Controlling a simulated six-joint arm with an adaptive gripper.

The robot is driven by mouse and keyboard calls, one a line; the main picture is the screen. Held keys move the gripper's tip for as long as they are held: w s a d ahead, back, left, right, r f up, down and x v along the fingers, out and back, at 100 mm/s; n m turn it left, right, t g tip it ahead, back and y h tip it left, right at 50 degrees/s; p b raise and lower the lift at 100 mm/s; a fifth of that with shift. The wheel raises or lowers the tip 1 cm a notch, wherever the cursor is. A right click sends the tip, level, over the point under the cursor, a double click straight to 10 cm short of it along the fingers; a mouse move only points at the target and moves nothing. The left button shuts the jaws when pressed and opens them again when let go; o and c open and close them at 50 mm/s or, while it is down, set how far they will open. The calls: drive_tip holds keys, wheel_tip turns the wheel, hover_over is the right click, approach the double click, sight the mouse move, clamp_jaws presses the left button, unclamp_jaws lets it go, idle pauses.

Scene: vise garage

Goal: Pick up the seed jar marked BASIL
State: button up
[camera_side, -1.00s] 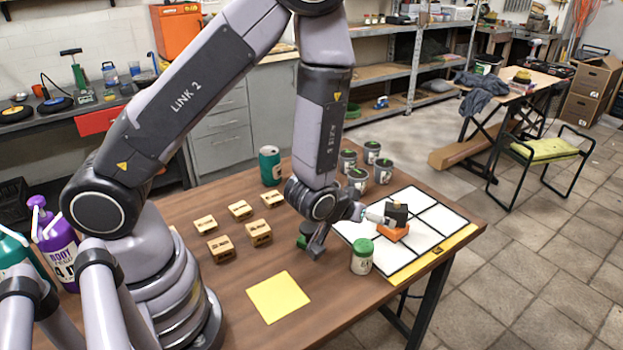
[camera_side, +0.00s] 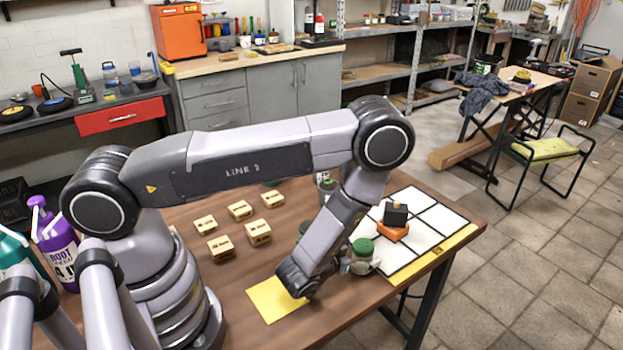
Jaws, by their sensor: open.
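A jar with a green lid (camera_side: 362,247) stands at the front edge of the white grid board. Its label is too small and too covered to read, so I cannot tell if it is BASIL. My gripper (camera_side: 364,266) is low beside this jar, with its open fingers level with the jar's body. I cannot tell whether they touch it. Another jar (camera_side: 326,183) shows only partly behind my arm. My arm hides most of the back jars. A dark green-topped item (camera_side: 305,228) peeks out left of my forearm.
Several wooden blocks (camera_side: 220,246) stand to the left. A yellow square (camera_side: 262,302) lies at the front, partly under my wrist.

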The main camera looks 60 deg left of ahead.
drive_tip(key=shift+w+a+f, duration=0.1)
drive_tip(key=shift+w+f, duration=0.15)
drive_tip(key=shift+w, duration=0.4)
drive_tip(key=c, duration=1.3)
drive_tip(key=shift+r, duration=0.15)
